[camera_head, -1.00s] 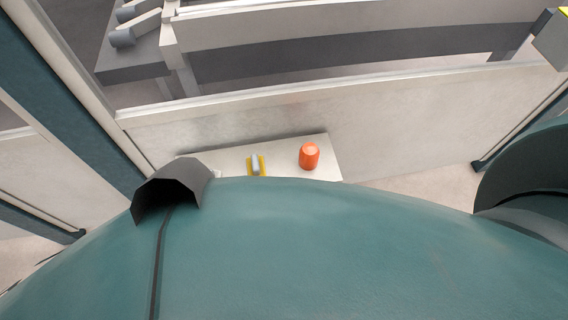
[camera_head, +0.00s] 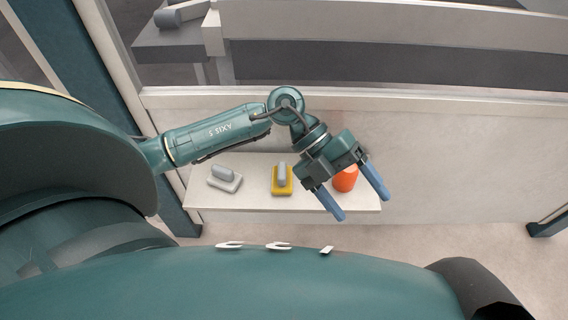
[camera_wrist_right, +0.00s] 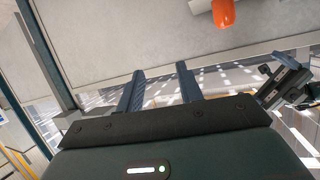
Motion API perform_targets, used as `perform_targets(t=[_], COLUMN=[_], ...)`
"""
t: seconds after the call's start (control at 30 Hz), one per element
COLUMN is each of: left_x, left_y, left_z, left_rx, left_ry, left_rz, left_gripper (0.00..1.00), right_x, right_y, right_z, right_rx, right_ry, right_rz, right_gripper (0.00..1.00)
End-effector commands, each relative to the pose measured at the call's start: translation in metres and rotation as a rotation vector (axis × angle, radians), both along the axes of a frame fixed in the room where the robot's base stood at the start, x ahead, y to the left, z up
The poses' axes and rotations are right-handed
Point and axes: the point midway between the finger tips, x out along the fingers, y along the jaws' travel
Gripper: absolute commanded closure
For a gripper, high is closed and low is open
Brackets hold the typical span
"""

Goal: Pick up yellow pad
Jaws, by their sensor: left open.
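The yellow pad (camera_head: 283,191) lies on a white shelf (camera_head: 256,202), left of my left gripper in the head view. A grey rounded handle (camera_head: 282,173) sits on top of it. My left gripper (camera_head: 362,208) has its blue fingers spread, with no object held. Its fingers pass over the orange object (camera_head: 345,183) in the picture; I cannot tell the height gap. The gripper is apart from the pad. My right gripper (camera_wrist_right: 160,70) shows only in the right wrist view, its two fingers apart with nothing between them. The pad does not show there.
A white pad with a grey handle (camera_head: 223,178) lies left of the yellow pad. The orange object also shows in the right wrist view (camera_wrist_right: 223,12). A pale wall panel (camera_head: 440,160) stands behind the shelf. Floor shows to the right of the shelf.

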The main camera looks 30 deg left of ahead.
Motion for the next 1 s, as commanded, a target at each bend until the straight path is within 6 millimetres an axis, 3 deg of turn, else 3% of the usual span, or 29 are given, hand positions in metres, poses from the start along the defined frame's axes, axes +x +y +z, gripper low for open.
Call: perform_targets(t=[0.03, 0.1, 0.2, 0.33, 0.5, 0.8, 1.0], left_x=[0.015, 0.033, 0.054, 0.067, 0.070, 0.070, 0.070], left_y=[0.032, 0.079, 0.137, 0.183, 0.198, 0.197, 0.196], left_z=[-0.029, -0.047, -0.052, -0.045, -0.056, -0.109, -0.121], left_rx=[0.202, 0.465, 0.750, 0.957, 1.026, 1.021, 1.019], left_ry=[-0.034, -0.050, -0.061, -0.060, -0.052, -0.053, -0.055], left_rz=[-0.007, 0.024, 0.113, 0.216, 0.254, 0.250, 0.251], left_gripper=[0.25, 0.25, 0.25, 0.25, 0.25, 0.25, 0.25], right_x=[-0.001, -0.002, -0.002, -0.003, -0.002, 0.000, 0.000], right_y=[0.000, -0.001, -0.001, -0.001, 0.000, 0.003, 0.004], right_z=[-0.013, -0.014, -0.014, -0.013, -0.014, -0.024, -0.025], right_rx=[0.006, 0.013, 0.021, 0.027, 0.024, 0.003, -0.001], right_ry=[-0.015, -0.035, -0.056, -0.071, -0.077, -0.072, -0.071], right_rz=[0.000, -0.001, -0.002, -0.003, 0.002, 0.018, 0.022], right_gripper=[0.64, 0.64, 0.64, 0.64, 0.64, 0.64, 0.64])
